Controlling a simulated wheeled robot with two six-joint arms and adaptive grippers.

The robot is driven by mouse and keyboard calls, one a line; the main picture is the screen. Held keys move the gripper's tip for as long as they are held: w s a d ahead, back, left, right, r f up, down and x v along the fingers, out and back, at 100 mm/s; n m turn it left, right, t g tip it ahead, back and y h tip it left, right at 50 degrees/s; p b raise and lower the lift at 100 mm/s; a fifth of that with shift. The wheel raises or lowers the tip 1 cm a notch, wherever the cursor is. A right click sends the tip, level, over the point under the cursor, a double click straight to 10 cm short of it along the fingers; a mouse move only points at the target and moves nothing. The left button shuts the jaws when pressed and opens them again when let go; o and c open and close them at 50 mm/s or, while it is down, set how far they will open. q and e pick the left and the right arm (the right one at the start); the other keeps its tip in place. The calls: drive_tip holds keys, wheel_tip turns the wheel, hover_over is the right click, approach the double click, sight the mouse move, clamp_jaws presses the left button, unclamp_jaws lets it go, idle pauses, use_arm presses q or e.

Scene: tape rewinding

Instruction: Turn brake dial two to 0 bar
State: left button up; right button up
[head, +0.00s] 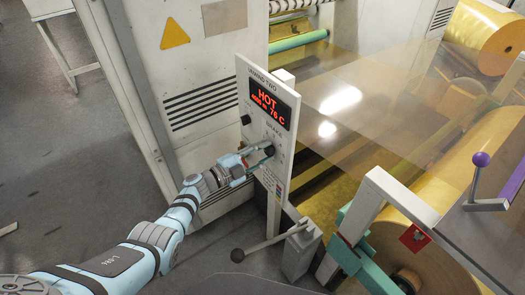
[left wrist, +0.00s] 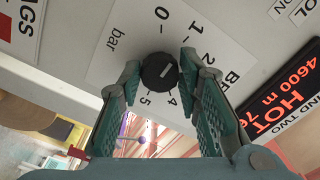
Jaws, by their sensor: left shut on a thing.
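The panel (head: 262,185) marked two stands upright in the middle of the head view. Its black round brake dial (head: 269,150) also shows in the left wrist view (left wrist: 158,72). Around the dial is a scale with 0, 1, 2, 4 and 5 and the word bar; a gripper finger covers the place between 2 and 4. A short light mark on the dial points toward the 1 and 2 side; I cannot read the exact value. My left gripper (head: 258,155) is shut on the dial, one finger on either side (left wrist: 157,75). My right gripper is out of view.
A red-lit display (head: 266,104) reading HOT sits above the dial, and a black knob (head: 245,120) sits at the panel's left edge. A black-ball lever (head: 238,255) stands below, a purple-ball lever (head: 481,160) at right.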

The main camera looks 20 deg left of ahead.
use_arm(q)
drive_tip(key=n+p, duration=0.1)
drive_tip(key=n, duration=0.5)
drive_tip(key=shift+n, duration=0.3)
idle(0.4)
drive_tip(key=o, duration=1.1)
drive_tip(key=shift+o, duration=0.2)
drive_tip(key=v, duration=1.2)
